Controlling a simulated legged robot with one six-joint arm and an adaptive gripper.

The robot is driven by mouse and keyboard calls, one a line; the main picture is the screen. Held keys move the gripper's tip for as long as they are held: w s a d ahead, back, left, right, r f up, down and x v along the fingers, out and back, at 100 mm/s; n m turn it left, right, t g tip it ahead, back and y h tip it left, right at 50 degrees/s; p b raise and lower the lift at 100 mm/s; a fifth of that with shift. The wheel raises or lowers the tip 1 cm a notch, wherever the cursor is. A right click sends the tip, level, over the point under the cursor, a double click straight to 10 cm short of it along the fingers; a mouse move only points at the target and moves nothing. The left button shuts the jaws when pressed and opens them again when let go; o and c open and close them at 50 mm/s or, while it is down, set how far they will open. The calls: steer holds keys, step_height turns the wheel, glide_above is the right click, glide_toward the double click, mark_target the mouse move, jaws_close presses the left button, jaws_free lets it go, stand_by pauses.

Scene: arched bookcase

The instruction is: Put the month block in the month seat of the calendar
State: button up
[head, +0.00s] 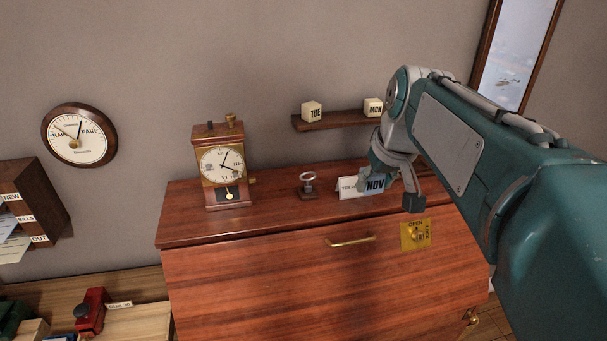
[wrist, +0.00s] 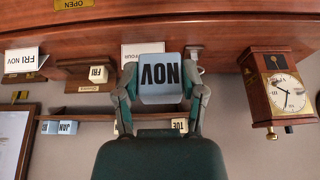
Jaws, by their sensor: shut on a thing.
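My gripper (wrist: 162,92) is shut on the month block (wrist: 160,74), a pale blue cube marked NOV. The wrist view is upside down and shows a finger on each side of the block. In the head view the block (head: 375,184) is held over the desk top, in front of a white card. The calendar (wrist: 72,72), a dark wooden stand with a small brass plate, shows in the wrist view to the left of the block. A white FRI block (wrist: 98,74) sits in it. The block is apart from the calendar. In the head view my arm hides the calendar.
A FRI NOV card (wrist: 22,61) stands beside the calendar. A wall shelf (head: 335,122) holds TUE (head: 312,111) and MON (head: 373,107) blocks; blue blocks (wrist: 66,127) show in the wrist view. A clock (head: 223,165) and key stand (head: 308,184) are on the desk (head: 270,209).

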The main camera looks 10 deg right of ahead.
steer(key=w+f, duration=0.1)
steer(key=w, duration=0.1)
steer(key=w+f, duration=0.1)
steer(key=w+a, duration=0.1)
steer(key=w, duration=0.1)
steer(key=shift+w+f, duration=0.3)
steer(key=shift+f, duration=0.1)
glide_toward(328, 205)
steer(key=shift+w+a+f, duration=0.25)
steer(key=shift+w+f, duration=0.05)
steer(key=shift+f, duration=0.15)
steer(key=shift+w+a+f, duration=0.25)
steer(key=shift+w+f, duration=0.05)
steer(key=shift+f, duration=0.15)
steer(key=f, duration=0.1)
steer(key=w+d+f, duration=0.1)
steer(key=f, duration=0.2)
steer(key=shift+w+d+f, duration=0.15)
steer(key=shift+d+f, duration=0.1)
steer(key=shift+d, duration=0.05)
steer(key=shift+a+f, duration=0.15)
steer(key=shift+a, duration=0.55)
steer(key=o, duration=0.8)
steer(key=shift+d, duration=0.15)
steer(key=shift+c, duration=0.2)
steer(key=shift+o, duration=0.9)
steer(key=shift+d, duration=0.35)
